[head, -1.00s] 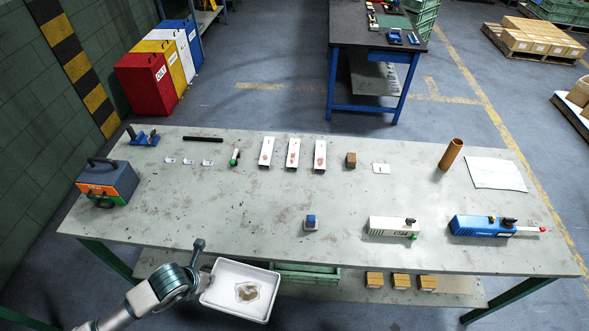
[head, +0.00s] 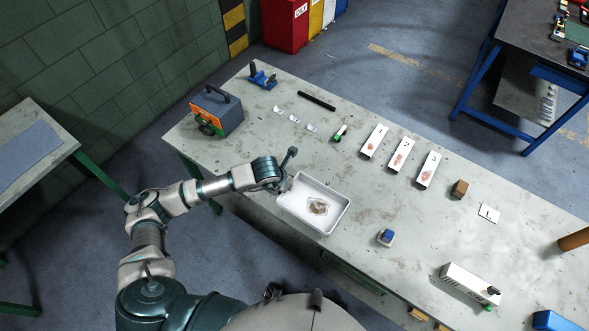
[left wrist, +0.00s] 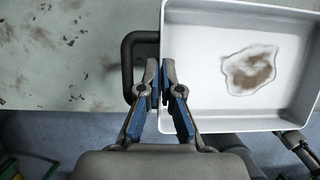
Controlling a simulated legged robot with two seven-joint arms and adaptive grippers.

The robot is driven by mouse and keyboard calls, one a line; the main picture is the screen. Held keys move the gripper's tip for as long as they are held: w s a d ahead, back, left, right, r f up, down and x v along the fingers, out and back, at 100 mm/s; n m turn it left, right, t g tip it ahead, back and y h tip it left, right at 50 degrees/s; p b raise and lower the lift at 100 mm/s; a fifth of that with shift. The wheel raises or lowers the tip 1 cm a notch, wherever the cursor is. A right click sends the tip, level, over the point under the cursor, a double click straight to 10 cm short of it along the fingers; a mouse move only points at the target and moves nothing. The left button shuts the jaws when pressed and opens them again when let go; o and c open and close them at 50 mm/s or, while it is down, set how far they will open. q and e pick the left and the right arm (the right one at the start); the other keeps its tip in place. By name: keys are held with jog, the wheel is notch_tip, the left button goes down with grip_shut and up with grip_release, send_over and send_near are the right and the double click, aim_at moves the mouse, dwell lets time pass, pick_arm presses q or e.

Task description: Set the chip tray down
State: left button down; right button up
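The chip tray (head: 297,211) is a white, shallow rectangular tray with a brownish patch in a clear outline on its floor. In the head view it is level and overlaps the front edge of the workbench (head: 360,190). I cannot tell if it touches the top. My left gripper (head: 284,182) is at its left end. In the left wrist view the fingers (left wrist: 167,84) are closed together at the tray's side wall (left wrist: 163,30), by a dark looped handle (left wrist: 128,62). The exact contact is partly hidden by the fingers.
A blue-topped block (head: 386,237) stands right of the tray. An orange and grey box (head: 218,112) stands at the bench's left end. Three white channel parts (head: 400,154) and small parts lie farther back. The bench between the tray and these parts is clear.

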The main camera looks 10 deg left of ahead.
pick_arm(q)
jog(key=w, duration=0.6)
jog(key=shift+w+d+f, duration=0.1)
jog(key=shift+w+f, duration=0.1)
jog(key=shift+w, duration=0.55)
jog(key=f, duration=0.2)
jog(key=a+f, duration=0.1)
jog(key=shift+w+f+p, duration=0.3)
jog(key=shift+f, duration=0.05)
jog(key=shift+d, duration=0.15)
pick_arm(e)
jog(key=shift+s+d+f, duration=0.1)
jog(key=shift+s, duration=0.5)
jog(key=shift+s+d+f, duration=0.1)
jog(key=shift+s, duration=0.5)
pick_arm(q)
jog(key=c, duration=1.3)
grip_release()
jog(key=shift+d, duration=0.15)
pick_arm(e)
jog(key=shift+w+d, duration=0.1)
jog(key=shift+w, duration=0.05)
